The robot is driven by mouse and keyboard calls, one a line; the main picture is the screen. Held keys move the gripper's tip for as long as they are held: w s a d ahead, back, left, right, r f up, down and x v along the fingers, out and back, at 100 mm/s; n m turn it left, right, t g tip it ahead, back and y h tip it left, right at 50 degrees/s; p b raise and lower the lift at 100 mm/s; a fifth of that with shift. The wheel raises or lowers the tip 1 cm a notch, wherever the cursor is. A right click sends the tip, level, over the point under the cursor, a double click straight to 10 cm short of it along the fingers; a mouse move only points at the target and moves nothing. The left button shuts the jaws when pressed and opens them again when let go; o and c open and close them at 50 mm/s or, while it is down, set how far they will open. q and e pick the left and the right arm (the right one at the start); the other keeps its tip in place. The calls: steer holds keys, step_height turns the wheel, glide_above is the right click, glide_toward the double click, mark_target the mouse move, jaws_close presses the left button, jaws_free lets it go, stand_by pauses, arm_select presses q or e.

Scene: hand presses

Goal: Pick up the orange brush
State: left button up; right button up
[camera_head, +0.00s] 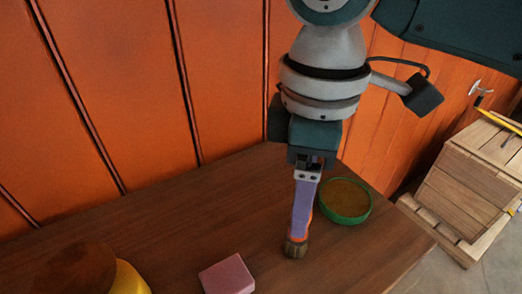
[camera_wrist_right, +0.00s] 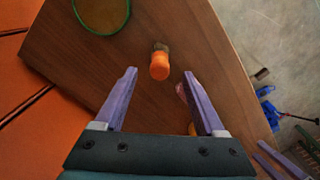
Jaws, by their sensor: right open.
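The orange brush (camera_head: 295,249) stands on the wooden table, its brown bristles showing below my right gripper (camera_head: 302,228) in the head view. My gripper's purple finger hides most of its orange handle there. In the right wrist view the brush (camera_wrist_right: 159,66) shows its orange body and dark bristles, between and slightly beyond the fingertips. My right gripper (camera_wrist_right: 160,72) is open, with clear gaps on both sides of the brush.
A green-rimmed round dish (camera_head: 345,219) stands close to the right of the brush. A pink block (camera_head: 227,275) lies to the front left. A yellow item (camera_head: 130,279) is at the lower left. An orange wall (camera_head: 110,90) rises behind the wooden table (camera_head: 190,220).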

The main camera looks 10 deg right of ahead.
mark_target(294, 247)
step_height(294, 247, down, 6)
steer(key=shift+s+d+f+b, duration=0.1)
steer(key=shift+f+b, duration=0.15)
steer(key=shift+b, duration=0.15)
jaws_close()
stand_by(0.5)
